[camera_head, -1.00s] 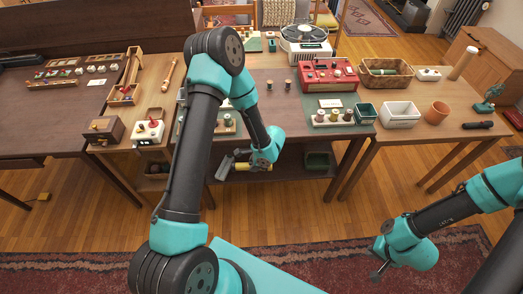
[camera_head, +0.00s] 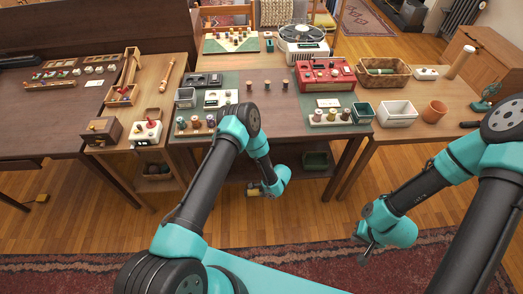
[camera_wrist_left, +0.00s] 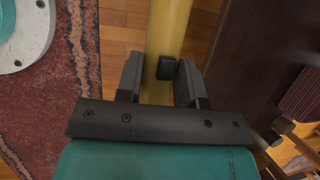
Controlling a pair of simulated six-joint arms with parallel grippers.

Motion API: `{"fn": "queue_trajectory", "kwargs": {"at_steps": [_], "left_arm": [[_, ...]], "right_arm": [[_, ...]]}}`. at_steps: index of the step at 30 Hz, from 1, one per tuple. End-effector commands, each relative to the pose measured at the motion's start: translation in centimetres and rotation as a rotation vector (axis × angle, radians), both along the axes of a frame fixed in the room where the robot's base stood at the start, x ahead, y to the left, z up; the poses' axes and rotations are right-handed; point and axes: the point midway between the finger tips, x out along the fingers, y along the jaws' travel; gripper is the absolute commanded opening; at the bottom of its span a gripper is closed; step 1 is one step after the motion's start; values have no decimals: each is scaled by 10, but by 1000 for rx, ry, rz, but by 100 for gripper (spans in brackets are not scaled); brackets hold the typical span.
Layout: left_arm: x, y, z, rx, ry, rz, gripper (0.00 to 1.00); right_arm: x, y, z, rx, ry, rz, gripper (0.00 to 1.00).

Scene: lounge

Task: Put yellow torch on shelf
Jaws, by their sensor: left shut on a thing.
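The yellow torch (camera_wrist_left: 169,30) lies lengthwise between the two dark fingers of my left gripper (camera_wrist_left: 159,80) in the left wrist view. A small black switch shows on its side. In the head view the left gripper (camera_head: 256,190) is low, in front of the middle table's underside, with a bit of yellow (camera_head: 252,191) showing beside it. The lower shelf (camera_head: 292,165) under this table is dark and partly hidden by my left arm. My right gripper (camera_head: 366,250) hangs over the floor at the right, away from the torch; its jaw opening is too small to judge.
The table legs bound the shelf. The wood floor in front is clear.

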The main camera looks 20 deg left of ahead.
Motion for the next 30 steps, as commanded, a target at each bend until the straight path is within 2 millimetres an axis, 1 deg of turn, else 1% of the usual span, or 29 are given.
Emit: {"fn": "queue_trajectory", "kwargs": {"at_steps": [1,3,6,17,20,23,30], "left_arm": [[-1,-5,-7,1,-2,-3,0],[-1,-10,-13,2,-4,-5,0],[-1,-13,-17,2,-5,-7,0],[0,-13,-17,3,-6,-6,0],[8,-10,-18,3,-7,-5,0],[22,-6,-20,3,-7,-4,0],[67,7,-24,3,-9,-3,0]], "right_arm": [[0,0,0,0,0,0,0],[0,0,0,0,0,0,0],[0,0,0,0,0,0,0],[0,0,0,0,0,0,0],[0,0,0,0,0,0,0],[0,0,0,0,0,0,0],[0,0,0,0,0,0,0]]}}
